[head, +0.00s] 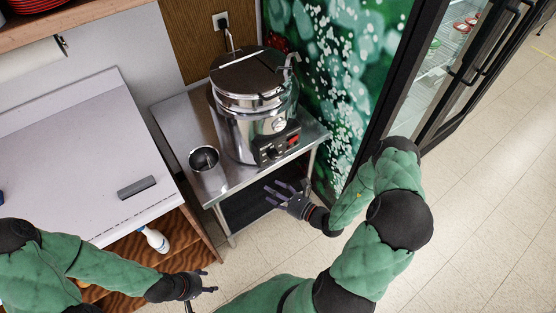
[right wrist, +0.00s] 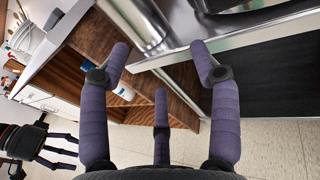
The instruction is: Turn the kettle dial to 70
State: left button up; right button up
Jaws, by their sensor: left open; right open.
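The kettle (head: 250,105) is a large shiny steel pot with a hinged lid, standing on a steel table in the head view. Its dark control panel with a black dial (head: 270,153) and a red display or switch faces the front right. My right gripper (head: 280,192) is open and empty, below the panel near the table's front edge. In the right wrist view its fingers (right wrist: 160,75) are spread beside the table edge, touching nothing I can make out. My left gripper (head: 208,281) is open and empty at the lower left, near the wooden cabinet. The dial's setting is too small to read.
The steel table (head: 180,120) has a dark lower shelf and carries a small steel cup (head: 204,158) left of the kettle. A white counter (head: 75,150) with a grey block (head: 136,187) stands at the left. A glass-door fridge (head: 450,60) stands at the right. The tiled floor in front is clear.

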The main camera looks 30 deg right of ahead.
aim_at(276, 156)
jog(key=d+r+m+t+h, duration=0.1)
jog(key=d+m+t+h, duration=0.2)
jog(key=d+h, duration=0.45)
jog(key=shift+y, duration=0.95)
jog(key=w+b, duration=0.2)
jog(key=w, duration=0.9)
jog(key=shift+r, duration=0.15)
jog(key=c, duration=1.1)
